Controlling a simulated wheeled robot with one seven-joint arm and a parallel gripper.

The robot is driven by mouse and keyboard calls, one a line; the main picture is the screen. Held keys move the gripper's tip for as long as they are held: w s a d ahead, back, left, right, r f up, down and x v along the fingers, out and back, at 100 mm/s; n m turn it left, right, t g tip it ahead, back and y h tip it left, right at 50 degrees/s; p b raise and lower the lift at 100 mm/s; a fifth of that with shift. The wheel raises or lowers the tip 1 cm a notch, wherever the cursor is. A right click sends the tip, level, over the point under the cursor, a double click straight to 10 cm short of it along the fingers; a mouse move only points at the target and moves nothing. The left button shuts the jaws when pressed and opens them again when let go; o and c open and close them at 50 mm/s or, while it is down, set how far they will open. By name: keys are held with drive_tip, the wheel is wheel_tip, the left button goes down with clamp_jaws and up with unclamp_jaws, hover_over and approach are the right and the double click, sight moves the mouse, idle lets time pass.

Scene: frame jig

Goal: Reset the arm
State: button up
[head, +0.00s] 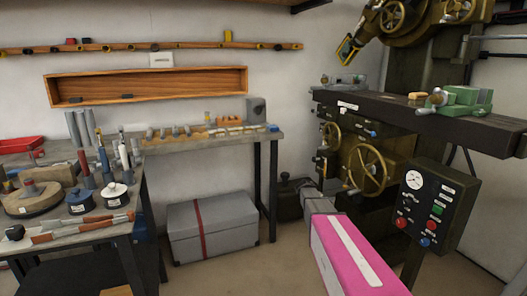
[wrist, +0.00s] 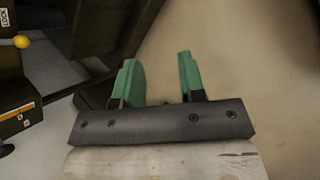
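In the wrist view my gripper (wrist: 158,62) has its two green fingers spread apart. Nothing is between them, only bare floor beyond. In the head view my pink arm with a white stripe reaches in from the bottom right, in front of the large dark machine (head: 440,112). A grey part at its far end lies low, near the machine's handwheels. The fingers cannot be made out in the head view. The task names no other object.
A workbench (head: 107,228) with tools stands at the left, and a narrower bench (head: 215,140) runs along the wall. A grey chest (head: 228,225) sits on the floor. A control box (head: 432,210) is right of my arm. Open floor lies between chest and arm.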

drive_tip(key=s+a+m+y, duration=0.3)
drive_tip(key=s+a+m, duration=0.3)
drive_tip(key=s, duration=0.7)
drive_tip(key=s+a+f+m+g+y, duration=0.1)
drive_tip(key=s+a+m+y, duration=0.3)
drive_tip(key=s, duration=1)
drive_tip(key=a+m, duration=0.2)
drive_tip(key=a, duration=0.1)
drive_tip(key=shift+s+f+y, duration=0.25)
drive_tip(key=shift+s+y, duration=0.05)
